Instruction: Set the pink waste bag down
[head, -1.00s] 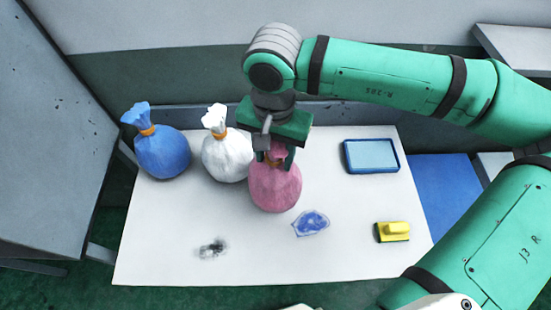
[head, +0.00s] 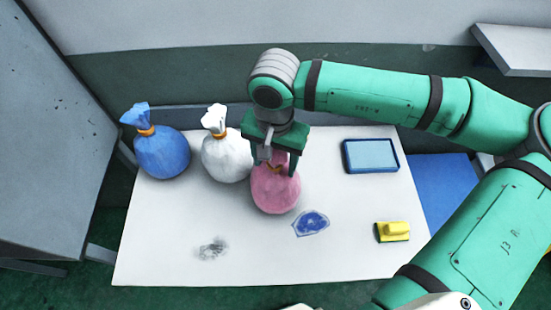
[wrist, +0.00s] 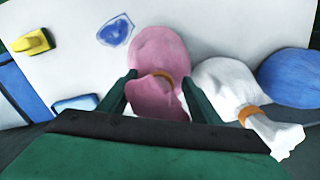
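The pink waste bag (head: 275,195) stands on the white table (head: 330,262), right of the white bag, and appears to rest on the surface. My gripper (head: 275,169) is above it, its two fingers spread wide on either side of the bag's neck. In the wrist view, the pink bag (wrist: 158,52) has an orange tie and a loose top between the fingers of my gripper (wrist: 160,75). Gaps show between the fingers and the tied neck. The bag's top is partly hidden by my gripper in the head view.
A white bag (head: 226,158) stands close on the left, with a blue bag (head: 162,156) beyond it. A blue-rimmed tray (head: 371,171), a yellow block (head: 392,232), a blue patch (head: 312,223) and a dark smudge (head: 212,248) are on the table. The front middle is mostly clear.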

